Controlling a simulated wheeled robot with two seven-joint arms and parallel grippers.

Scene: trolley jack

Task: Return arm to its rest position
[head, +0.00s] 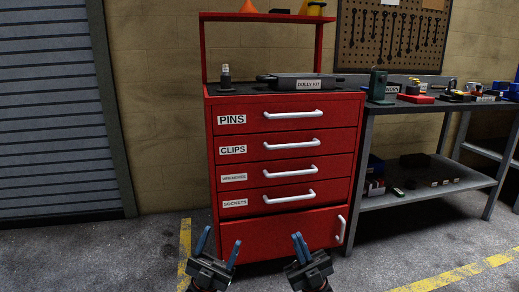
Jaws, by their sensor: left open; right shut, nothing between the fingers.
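My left gripper (218,246) is at the bottom of the head view, left of the middle, with its two blue fingers spread apart and nothing between them. My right gripper (300,247) is at the bottom, right of the middle, with its blue fingers together and empty. Both point up in the picture, in front of the bottom of a red tool cabinet (283,225). Neither is seen gripping a handle. My arms behind the grippers are mostly out of view.
The cabinet has drawers labelled PINS, CLIPS, WRENCHES and SOCKETS, with white handles, and a lower door. A grey DOLLY KIT case (300,81) lies on top. A workbench (430,106) stands to the right, a shutter (50,110) to the left. Floor at left is clear.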

